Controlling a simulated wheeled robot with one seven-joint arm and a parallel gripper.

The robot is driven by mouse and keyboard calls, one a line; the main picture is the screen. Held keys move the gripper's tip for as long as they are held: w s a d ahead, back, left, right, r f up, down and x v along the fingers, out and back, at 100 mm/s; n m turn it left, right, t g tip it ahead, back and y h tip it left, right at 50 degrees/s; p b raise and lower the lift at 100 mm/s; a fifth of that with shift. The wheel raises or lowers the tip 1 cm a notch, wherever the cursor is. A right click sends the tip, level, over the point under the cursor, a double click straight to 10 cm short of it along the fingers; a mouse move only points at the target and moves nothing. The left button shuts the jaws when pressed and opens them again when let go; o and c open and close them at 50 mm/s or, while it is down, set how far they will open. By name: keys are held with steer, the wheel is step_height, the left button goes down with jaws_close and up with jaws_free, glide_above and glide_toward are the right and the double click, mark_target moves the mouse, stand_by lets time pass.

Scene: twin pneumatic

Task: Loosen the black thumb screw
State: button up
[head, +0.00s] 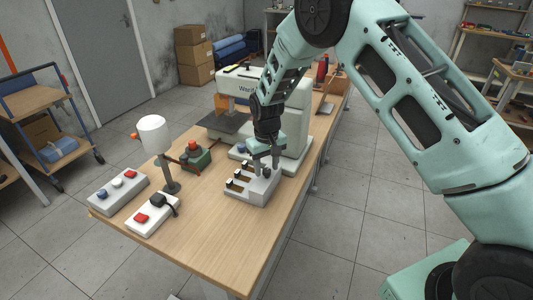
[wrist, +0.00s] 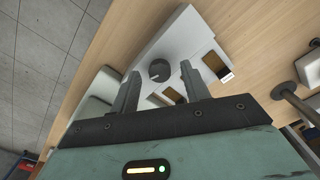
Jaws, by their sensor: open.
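The black thumb screw (wrist: 160,70) shows as a round dark knob with a light mark on its edge, on a pale grey fixture (wrist: 183,38). In the head view the fixture (head: 245,194) sits on the table below my gripper (head: 264,168). My gripper is open with its fingers pointing down at the fixture's far right end. In the wrist view my gripper (wrist: 158,82) has one finger on each side of the knob, with a gap on both sides. I cannot tell how far the fingertips reach down beside it. The knob is hard to make out in the head view.
A white machine (head: 290,115) stands close behind the fixture. A white lamp (head: 153,135), a green box with a red button (head: 193,155), a three-button box (head: 117,189) and a red-switch box (head: 150,214) stand left. The table's front (head: 220,255) is clear.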

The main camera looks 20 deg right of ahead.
mark_target(267, 170)
step_height(267, 170, up, 17)
steer(key=b, duration=0.2)
steer(key=shift+r, duration=0.1)
stand_by(0.4)
